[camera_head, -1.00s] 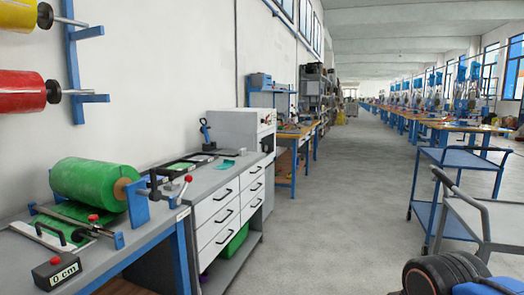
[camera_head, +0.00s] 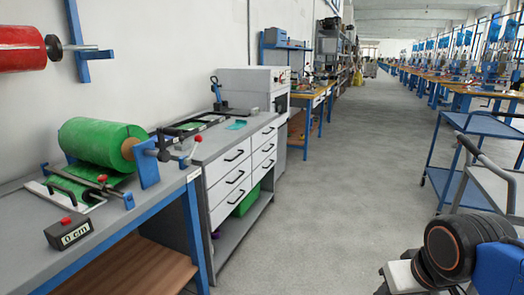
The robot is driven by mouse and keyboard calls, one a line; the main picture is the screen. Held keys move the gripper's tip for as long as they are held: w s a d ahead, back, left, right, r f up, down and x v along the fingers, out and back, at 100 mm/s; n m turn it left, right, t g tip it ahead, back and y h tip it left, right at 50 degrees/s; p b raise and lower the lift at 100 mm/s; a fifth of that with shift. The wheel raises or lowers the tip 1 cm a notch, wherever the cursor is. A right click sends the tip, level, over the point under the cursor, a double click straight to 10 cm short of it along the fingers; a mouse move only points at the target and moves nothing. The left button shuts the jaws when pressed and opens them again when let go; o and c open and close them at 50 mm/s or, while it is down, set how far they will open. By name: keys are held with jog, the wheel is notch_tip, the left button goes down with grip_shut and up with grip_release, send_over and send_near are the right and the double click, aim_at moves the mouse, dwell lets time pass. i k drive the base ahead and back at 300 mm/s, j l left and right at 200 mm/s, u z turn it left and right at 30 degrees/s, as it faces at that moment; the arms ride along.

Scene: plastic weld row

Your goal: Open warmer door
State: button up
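A white box-shaped appliance (camera_head: 245,92) stands at the far end of the grey bench, past the drawers. It looks like the warmer, but no label is readable. Its front faces the aisle on the right, with small controls near the top, and is seen at a steep angle. I cannot make out a door edge or handle, or whether a door is open. My arm shows at the bottom right as a dark round joint with an orange ring and a blue link. My gripper is not in view, and nothing of mine is near the appliance.
White drawers (camera_head: 240,172) are closed. A blue cart (camera_head: 482,124) and a grey-handled trolley (camera_head: 492,180) stand at right. The concrete aisle (camera_head: 330,200) between is clear.

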aim_at(270, 96)
jog(key=i+l, duration=0.1)
jog(key=i, duration=0.4)
jog(key=i+l+u, duration=0.1)
jog(key=i, duration=0.45)
jog(key=i+l, duration=0.2)
jog(key=i, duration=0.3)
